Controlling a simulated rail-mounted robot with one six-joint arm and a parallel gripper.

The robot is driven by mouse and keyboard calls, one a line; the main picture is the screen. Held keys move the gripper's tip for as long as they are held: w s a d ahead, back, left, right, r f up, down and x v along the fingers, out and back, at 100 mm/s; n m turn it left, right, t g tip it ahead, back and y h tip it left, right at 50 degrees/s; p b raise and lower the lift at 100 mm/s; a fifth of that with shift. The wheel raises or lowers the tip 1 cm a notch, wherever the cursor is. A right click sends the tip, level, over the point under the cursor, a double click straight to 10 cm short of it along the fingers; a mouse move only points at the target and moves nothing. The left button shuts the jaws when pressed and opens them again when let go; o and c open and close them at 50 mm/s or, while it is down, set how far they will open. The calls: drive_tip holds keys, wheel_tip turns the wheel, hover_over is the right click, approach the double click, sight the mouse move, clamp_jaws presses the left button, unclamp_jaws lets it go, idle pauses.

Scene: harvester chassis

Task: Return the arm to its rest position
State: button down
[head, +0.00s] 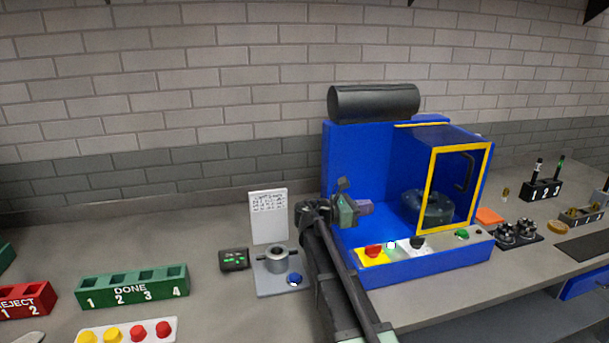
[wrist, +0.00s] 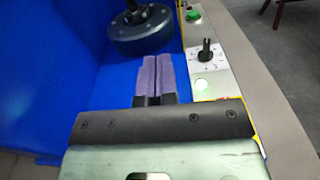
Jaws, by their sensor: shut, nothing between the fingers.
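My gripper (head: 364,207) is at the open left side of the blue machine, above its front control panel. In the wrist view my gripper (wrist: 153,78) shows two purple fingers pressed together with nothing between them. My dark arm reaches up to it from the bottom of the head view. The blue machine (head: 356,160) has a yellow-framed door (head: 429,190) and a dark round chuck (head: 428,206) inside. The chuck also shows ahead of the fingertips in the wrist view (wrist: 141,32), apart from them.
The panel carries a red button (head: 373,251), a black knob (head: 417,242) and a green button (head: 461,234). Left of my arm stand a grey fixture (head: 277,263), a small display (head: 233,260) and a green DONE rack (head: 133,285). Bench space behind the rack is clear.

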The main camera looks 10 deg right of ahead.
drive_tip(key=s+m+y+p, duration=0.1)
drive_tip(key=s+p, duration=0.1)
drive_tip(key=s+a+m+y+p, duration=0.1)
drive_tip(key=s+m+y+p, duration=0.1)
drive_tip(key=s, duration=0.1)
drive_tip(key=s+a+m+y+p, duration=0.1)
drive_tip(key=s, duration=0.1)
drive_tip(key=shift+s+a+m+p, duration=0.2)
drive_tip(key=shift+m+p, duration=0.1)
drive_tip(key=shift+p, duration=0.1)
drive_tip(key=s+a+m+y+p, duration=1)
drive_tip(key=s+a+m+y, duration=0.3)
drive_tip(key=s+a, duration=0.3)
drive_tip(key=shift+s+a+y, duration=0.3)
drive_tip(key=shift+s+a, duration=0.05)
drive_tip(key=shift+a, duration=0.4)
